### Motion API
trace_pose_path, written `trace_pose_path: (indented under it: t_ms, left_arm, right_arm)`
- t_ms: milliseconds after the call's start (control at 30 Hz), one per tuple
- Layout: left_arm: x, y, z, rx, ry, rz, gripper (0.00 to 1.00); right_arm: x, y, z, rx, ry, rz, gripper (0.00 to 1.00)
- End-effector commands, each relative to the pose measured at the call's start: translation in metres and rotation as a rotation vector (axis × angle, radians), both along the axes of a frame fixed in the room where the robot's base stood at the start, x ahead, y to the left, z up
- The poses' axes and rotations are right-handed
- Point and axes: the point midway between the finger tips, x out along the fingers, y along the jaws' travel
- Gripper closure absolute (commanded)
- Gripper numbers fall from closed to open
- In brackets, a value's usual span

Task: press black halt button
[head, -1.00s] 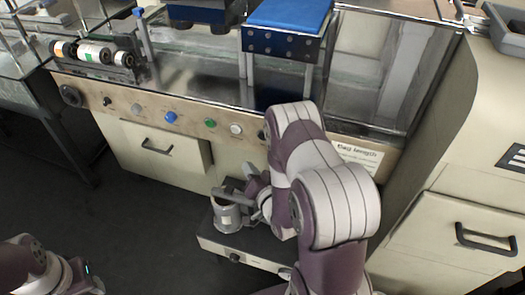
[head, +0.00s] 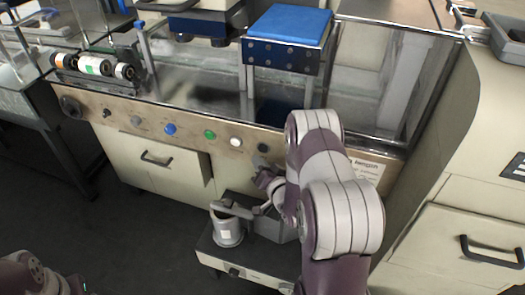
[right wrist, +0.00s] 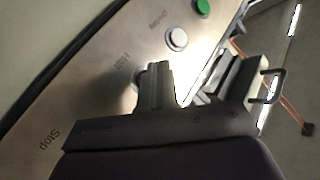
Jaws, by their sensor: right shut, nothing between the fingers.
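The black button (head: 263,147) is at the right end of the button row on the tan control panel (head: 190,135), right of the white button (head: 236,142). My right gripper (head: 259,163) is just below the black button in the head view, shut and empty. In the right wrist view, the shut fingers (right wrist: 157,84) reach over the panel beside the "Halt" lettering and cover most of a round button there. I cannot tell whether they touch it. Part of my left arm shows at the lower left of the head view; its fingers are out of sight.
Blue (head: 170,129) and green (head: 210,134) buttons sit farther left on the panel. A grey pot (head: 227,230) stands on a low unit below the panel. A cabinet (head: 455,190) stands at the right. Open floor lies at the lower left.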

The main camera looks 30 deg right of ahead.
Motion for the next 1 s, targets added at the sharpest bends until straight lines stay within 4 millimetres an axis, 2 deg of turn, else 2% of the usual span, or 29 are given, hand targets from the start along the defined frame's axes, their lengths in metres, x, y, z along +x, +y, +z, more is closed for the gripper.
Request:
trace_pose_path:
  t_ms: [233,1000]
  left_arm:
    - [0.0,0.0,-0.0024,0.0,0.0,0.0,0.57]
    - [0.0,0.0,-0.0023,0.0,0.0,0.0,0.57]
  right_arm:
    - [0.0077,-0.0096,0.0001,-0.002,0.0,0.0,1.0]
    - [0.0079,-0.0097,0.0004,-0.001,0.001,-0.001,1.0]
